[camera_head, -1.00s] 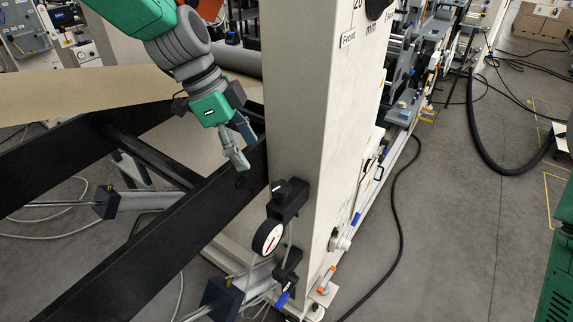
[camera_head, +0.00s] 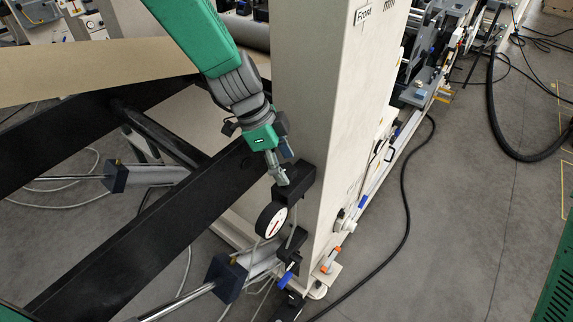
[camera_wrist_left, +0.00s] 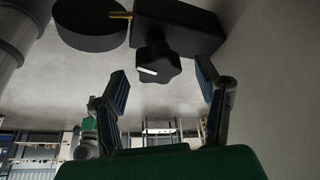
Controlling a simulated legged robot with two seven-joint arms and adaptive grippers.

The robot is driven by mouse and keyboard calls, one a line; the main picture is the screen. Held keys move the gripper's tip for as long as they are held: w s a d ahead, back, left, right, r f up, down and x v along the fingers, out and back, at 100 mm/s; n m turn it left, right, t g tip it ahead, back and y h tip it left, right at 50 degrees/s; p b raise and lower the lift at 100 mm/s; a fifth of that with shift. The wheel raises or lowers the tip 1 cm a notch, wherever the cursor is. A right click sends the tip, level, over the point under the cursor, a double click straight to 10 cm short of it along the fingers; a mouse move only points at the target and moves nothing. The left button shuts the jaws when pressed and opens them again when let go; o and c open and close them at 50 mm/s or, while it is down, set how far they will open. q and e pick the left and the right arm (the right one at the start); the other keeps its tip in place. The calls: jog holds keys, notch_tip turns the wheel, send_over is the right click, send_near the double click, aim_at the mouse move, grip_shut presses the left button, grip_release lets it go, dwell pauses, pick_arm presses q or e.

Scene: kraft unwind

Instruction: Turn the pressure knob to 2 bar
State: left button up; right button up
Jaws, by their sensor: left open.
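The black pressure knob (camera_wrist_left: 156,64) has a lobed rim and a white pointer mark, and sits on a black regulator block (camera_wrist_left: 182,27) in the left wrist view. In the head view the regulator block (camera_head: 297,184) is fixed to the pale machine column, and the gripper hides the knob. A round gauge with a white face and red needle (camera_head: 271,221) is attached beside the block. My left gripper (camera_head: 281,178) is close to the knob. In the wrist view its fingers (camera_wrist_left: 162,86) are open, one on each side of the knob, with gaps between. My right gripper is not seen.
The pale column (camera_head: 320,100) rises directly beside the gripper. A black beam (camera_head: 150,240) runs diagonally to the left of it, with brown kraft paper (camera_head: 90,70) above. Hoses and a blue-fitted valve hang below. Open floor (camera_head: 460,220) lies to the right.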

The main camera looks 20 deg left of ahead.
pick_arm(q)
jog(key=shift+d+f, duration=0.35)
jog(key=shift+f, duration=0.2)
jog(key=shift+a, duration=0.1)
jog(key=shift+a, duration=0.1)
jog(key=c, duration=1.2)
jog(key=shift+o, duration=0.3)
